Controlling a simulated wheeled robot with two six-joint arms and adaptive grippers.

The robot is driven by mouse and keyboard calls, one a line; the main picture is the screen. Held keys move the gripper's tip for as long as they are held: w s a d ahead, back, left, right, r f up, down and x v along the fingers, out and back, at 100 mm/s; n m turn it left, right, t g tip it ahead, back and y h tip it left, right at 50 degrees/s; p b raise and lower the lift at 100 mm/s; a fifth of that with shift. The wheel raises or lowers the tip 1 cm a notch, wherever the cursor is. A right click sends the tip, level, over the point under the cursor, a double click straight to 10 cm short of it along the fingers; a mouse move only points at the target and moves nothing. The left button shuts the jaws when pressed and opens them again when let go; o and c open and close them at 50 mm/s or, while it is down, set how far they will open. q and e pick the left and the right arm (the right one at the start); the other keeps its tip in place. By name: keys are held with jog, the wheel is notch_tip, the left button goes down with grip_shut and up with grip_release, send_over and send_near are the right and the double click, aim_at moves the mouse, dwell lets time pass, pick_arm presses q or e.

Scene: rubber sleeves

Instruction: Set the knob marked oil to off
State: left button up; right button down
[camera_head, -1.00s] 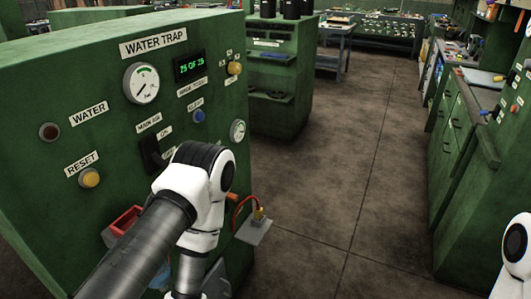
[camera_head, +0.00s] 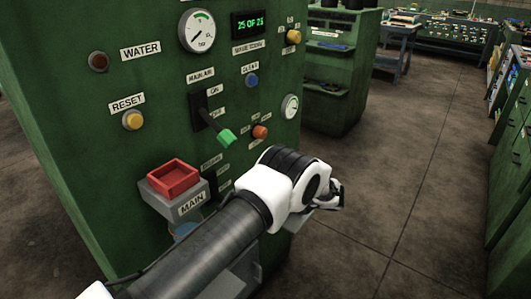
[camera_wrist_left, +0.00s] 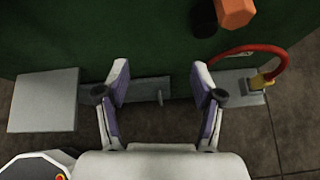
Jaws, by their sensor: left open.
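The green panel (camera_head: 150,85) carries several controls. An orange knob (camera_head: 260,132) with small labels around it sits right of the green-handled lever; I cannot read which label says oil or where it points. A yellow knob (camera_head: 293,37) with small labels sits at the upper right. In the left wrist view an orange knob end (camera_wrist_left: 236,12) shows at the top, cut by the edge. My left gripper (camera_head: 338,195) is low at the panel's right side, below the orange knob and apart from it. Its jaws are open and empty in the left wrist view (camera_wrist_left: 160,75). My right gripper is not in view.
The black lever with a green handle (camera_head: 226,136) sticks out left of the orange knob. A red tray (camera_head: 173,178) stands out above the MAIN label. In the wrist view a red hose (camera_wrist_left: 272,50) curves at right. Open floor (camera_head: 400,180) lies right of the panel.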

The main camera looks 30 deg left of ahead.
pick_arm(q)
jog(key=w+r+y, duration=0.3)
jog(key=w+r, duration=0.1)
jog(key=r, duration=0.4)
jog(key=n+g+y+b, duration=0.1)
jog(key=n+y, duration=0.1)
jog(key=y, duration=0.2)
send_near(265, 134)
jog(key=a, duration=0.9)
jog(key=shift+a+r+p, duration=0.2)
jog(key=shift+p, duration=0.1)
jog(key=shift+a, duration=0.25)
jog(key=c, duration=1.1)
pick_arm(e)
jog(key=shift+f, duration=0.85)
